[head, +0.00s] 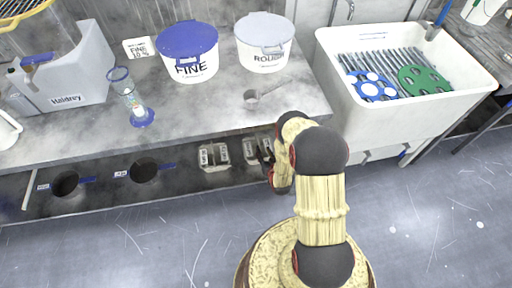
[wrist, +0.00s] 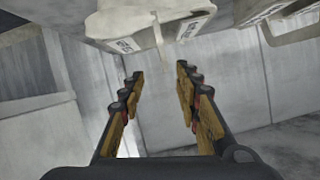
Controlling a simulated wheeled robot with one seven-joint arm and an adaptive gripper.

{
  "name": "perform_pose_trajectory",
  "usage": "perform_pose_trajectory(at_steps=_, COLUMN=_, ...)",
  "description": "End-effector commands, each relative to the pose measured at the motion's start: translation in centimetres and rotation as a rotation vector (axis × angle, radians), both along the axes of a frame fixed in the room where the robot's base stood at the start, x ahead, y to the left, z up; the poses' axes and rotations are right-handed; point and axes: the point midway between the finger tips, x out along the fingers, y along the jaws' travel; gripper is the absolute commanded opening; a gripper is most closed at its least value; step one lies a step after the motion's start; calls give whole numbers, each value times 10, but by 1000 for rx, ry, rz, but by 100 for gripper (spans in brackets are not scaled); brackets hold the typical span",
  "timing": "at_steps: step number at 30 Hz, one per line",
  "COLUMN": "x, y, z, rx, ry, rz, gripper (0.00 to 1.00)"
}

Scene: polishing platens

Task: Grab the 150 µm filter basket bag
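Two pale grey, bag-like items with small labels sit under the bench edge, a left one (head: 213,157) and a right one (head: 250,150). Their labels are too small to read, so I cannot tell which is the 150 µm filter basket bag. My gripper (head: 267,157) is beside the right one and partly covers it. In the wrist view my gripper (wrist: 158,82) is open, with nothing between its fingers. A pale item with a small dark label (wrist: 125,42) is just beyond the fingertips, at the top. Another pale item (wrist: 262,10) is at the upper right.
Two dark round holders (head: 65,184) with blue parts are further left under the bench. The bench (head: 235,108) bears a FINE bucket (head: 190,75), a ROUGH bucket (head: 264,55) and a small scoop (head: 250,99). A white sink (head: 385,122) stands right. The floor in front is clear.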

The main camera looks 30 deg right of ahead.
Motion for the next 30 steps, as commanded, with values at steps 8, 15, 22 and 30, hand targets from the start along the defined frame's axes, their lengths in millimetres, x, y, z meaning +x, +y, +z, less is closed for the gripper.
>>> perform_pose_trajectory(at_steps=8, x=23, y=-4, z=-11, rx=0, ry=0, rz=0, gripper=33)
perform_pose_trajectory(at_steps=15, x=48, y=-2, z=-22, rx=-2, ry=-3, rz=2, gripper=33)
perform_pose_trajectory(at_steps=22, x=70, y=-7, z=-30, rx=0, ry=0, rz=0, gripper=33)
perform_pose_trajectory(at_steps=30, x=70, y=-7, z=-28, rx=0, ry=0, rz=0, gripper=29)
